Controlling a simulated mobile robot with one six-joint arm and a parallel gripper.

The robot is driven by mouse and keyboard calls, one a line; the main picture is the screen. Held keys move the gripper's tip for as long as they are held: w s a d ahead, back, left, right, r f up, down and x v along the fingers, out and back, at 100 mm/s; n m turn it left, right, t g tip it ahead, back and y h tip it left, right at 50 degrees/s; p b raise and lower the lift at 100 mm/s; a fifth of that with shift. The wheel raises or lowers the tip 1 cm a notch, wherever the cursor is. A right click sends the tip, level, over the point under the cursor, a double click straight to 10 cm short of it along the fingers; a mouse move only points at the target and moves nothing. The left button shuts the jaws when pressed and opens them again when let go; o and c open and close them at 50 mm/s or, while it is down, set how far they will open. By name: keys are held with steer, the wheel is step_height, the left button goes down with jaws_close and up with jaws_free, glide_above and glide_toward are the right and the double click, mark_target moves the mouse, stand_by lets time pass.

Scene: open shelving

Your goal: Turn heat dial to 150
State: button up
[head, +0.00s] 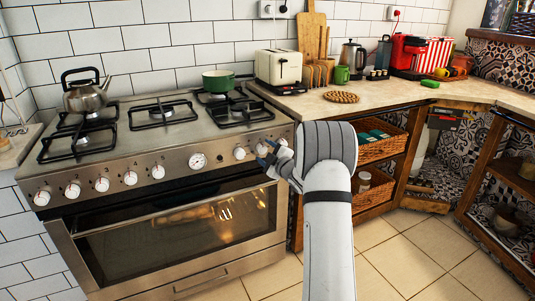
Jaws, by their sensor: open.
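A stainless-steel stove (230,187) stands at the left with a row of white dials along its front panel. A round white gauge (198,160) sits among them. To its right are a white dial (239,153) and another dial (262,149), with a further one partly hidden by my gripper. My gripper (266,158) is open and empty, in front of the panel's right end, close to the right-hand dials. I cannot tell whether it touches one. The numbers on the dials are too small to read, so their settings cannot be told.
A metal kettle (87,95) and a green pot (218,81) stand on the burners. The oven door (180,232) is closed below the panel. A toaster (278,66) stands on the counter. Wicker baskets (378,150) fill the shelves at right. The tiled floor (410,260) is clear.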

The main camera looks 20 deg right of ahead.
steer(key=shift+w, duration=0.15)
steer(key=shift+c, duration=0.4)
steer(key=c, duration=0.9)
steer(key=shift+d, duration=0.15)
